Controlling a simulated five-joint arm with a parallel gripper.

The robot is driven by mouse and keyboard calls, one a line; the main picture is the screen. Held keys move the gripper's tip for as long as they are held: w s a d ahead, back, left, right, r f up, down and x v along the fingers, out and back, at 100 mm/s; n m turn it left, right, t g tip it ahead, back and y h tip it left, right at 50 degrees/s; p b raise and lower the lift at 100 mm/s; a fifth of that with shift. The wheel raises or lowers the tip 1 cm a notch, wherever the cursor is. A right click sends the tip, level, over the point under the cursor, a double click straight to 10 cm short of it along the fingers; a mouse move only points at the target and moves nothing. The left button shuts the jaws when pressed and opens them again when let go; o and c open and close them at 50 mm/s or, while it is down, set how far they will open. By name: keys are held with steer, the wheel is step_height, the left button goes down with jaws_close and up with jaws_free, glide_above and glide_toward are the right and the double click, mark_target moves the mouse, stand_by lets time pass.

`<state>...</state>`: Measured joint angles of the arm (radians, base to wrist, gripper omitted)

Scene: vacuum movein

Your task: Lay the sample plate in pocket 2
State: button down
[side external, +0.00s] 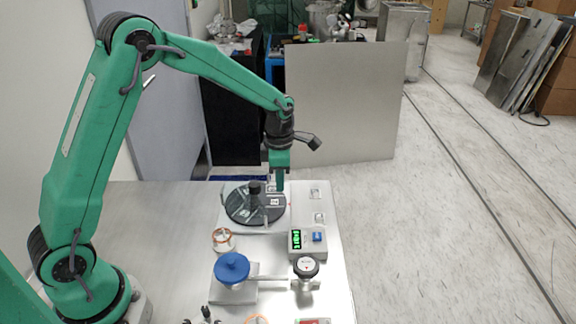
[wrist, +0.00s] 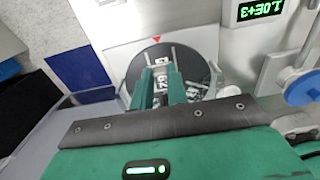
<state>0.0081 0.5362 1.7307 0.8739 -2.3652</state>
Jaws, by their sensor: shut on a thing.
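A dark round carousel (side external: 240,211) with a black hub (side external: 255,188) sits on a pale base on the bench. It also shows in the wrist view (wrist: 140,65), with small pale, marked pieces around it. My gripper (side external: 280,187) points straight down at the carousel's right, far side. In the wrist view my gripper's two green fingers (wrist: 160,72) reach over the disc. They are shut on the sample plate, which is small and mostly hidden between the fingers. I cannot tell whether it touches the disc. The pocket numbers are too small to read.
A red triangle (wrist: 155,40) marks the base beside the disc. A gauge box with a green display (side external: 296,240), a blue knob (side external: 232,267) and a round dial (side external: 306,267) stand nearer. Two small pale pieces (side external: 317,193) (side external: 319,217) lie on the bench's right side.

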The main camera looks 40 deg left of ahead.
steer(key=shift+f, duration=2)
steer(key=shift+f, duration=0.2)
steer(key=c, duration=1.4)
jaws_free()
steer(key=shift+r, duration=0.15)
step_height(320, 180, up, 12)
steer(key=shift+f, duration=0.1)
steer(key=shift+r, duration=0.2)
